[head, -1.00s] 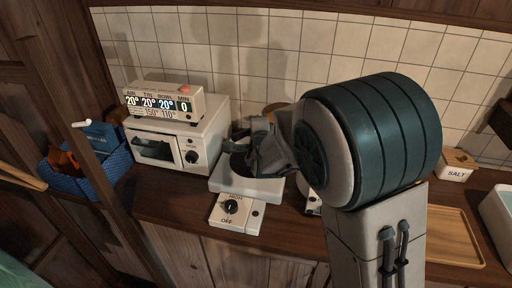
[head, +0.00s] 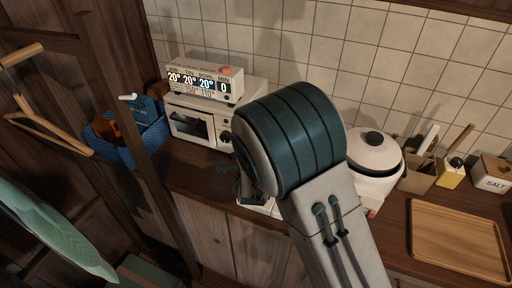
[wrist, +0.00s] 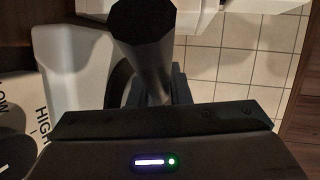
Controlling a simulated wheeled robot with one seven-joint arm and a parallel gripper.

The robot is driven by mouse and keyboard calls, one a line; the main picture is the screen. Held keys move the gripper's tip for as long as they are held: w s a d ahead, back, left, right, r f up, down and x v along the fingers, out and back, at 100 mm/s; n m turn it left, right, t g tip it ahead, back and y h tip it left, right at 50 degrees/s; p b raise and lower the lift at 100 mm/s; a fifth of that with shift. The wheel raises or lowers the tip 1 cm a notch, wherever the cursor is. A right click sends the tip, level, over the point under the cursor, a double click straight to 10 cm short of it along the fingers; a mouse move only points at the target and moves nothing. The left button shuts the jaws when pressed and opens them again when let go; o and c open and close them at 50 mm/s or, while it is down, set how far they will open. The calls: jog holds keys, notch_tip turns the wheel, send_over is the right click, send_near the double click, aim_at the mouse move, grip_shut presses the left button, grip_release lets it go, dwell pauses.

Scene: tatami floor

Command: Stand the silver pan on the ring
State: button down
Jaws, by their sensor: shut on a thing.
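My gripper (wrist: 150,98) is shut on a dark, faceted handle (wrist: 143,35), apparently the silver pan's. The pan's silver body cannot be made out in either current view. The white hot plate (wrist: 75,65) with its LOW and HIGH dial lies at the left of the wrist view, beside the handle. A dark curved edge next to it may be the ring or the pan; I cannot tell. In the head view my arm covers the gripper and most of the hot plate (head: 257,206), so contact between pan and ring is hidden.
A white toaster oven (head: 196,124) with a display box (head: 204,80) on top stands behind left. A white lidded cooker (head: 372,158), a utensil box (head: 417,178), a salt box (head: 492,172) and a wooden tray (head: 455,240) are right. A blue basket (head: 147,139) is left.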

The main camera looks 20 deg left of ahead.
jog(key=shift+f, duration=0.8)
jog(key=shift+f, duration=0.1)
jog(key=c, duration=1.3)
grip_release()
jog(key=shift+c, duration=0.2)
